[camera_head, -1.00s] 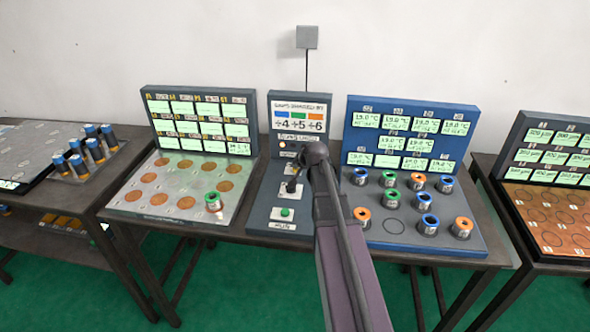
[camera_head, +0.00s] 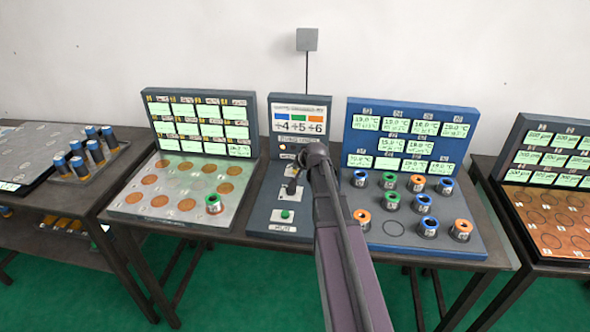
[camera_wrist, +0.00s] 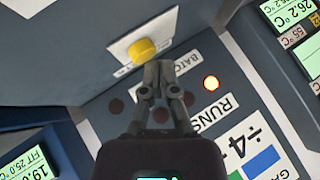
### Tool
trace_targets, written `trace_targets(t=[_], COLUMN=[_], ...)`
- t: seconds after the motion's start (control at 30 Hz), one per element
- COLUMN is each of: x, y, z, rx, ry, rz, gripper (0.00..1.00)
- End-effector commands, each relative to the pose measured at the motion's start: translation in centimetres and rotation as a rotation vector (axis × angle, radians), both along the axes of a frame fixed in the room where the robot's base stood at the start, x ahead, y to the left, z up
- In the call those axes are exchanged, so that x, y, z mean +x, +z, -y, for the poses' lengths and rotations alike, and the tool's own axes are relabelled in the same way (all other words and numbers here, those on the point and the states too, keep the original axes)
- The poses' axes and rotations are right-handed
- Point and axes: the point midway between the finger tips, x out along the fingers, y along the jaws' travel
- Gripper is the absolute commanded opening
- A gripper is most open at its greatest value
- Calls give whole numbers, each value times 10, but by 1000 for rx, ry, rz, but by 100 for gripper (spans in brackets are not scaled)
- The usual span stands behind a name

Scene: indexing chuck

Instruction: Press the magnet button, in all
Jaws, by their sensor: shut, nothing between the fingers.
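A round yellow button (camera_wrist: 141,50) stands on a white label plate in the wrist view. The label is mostly covered, so I cannot read whether it names the magnet. In the head view my gripper (camera_head: 292,187) hangs over the middle console.
The middle console (camera_head: 262,205) has an upright panel with a lit lamp (camera_wrist: 211,83) and dark lamps. To the left is a plate (camera_head: 130,205) with copper discs and one green-topped cylinder. To the right is a blue board (camera_head: 372,236) with several coloured cylinders.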

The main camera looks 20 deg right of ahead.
Motion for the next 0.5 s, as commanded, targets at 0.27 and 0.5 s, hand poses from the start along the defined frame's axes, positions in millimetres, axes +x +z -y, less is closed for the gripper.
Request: trace_targets(t=[0.27,0.5], x=[0,0], y=[9,8], z=[0,0], rx=[0,0], ry=[0,0], rz=[0,0], gripper=[0,0])
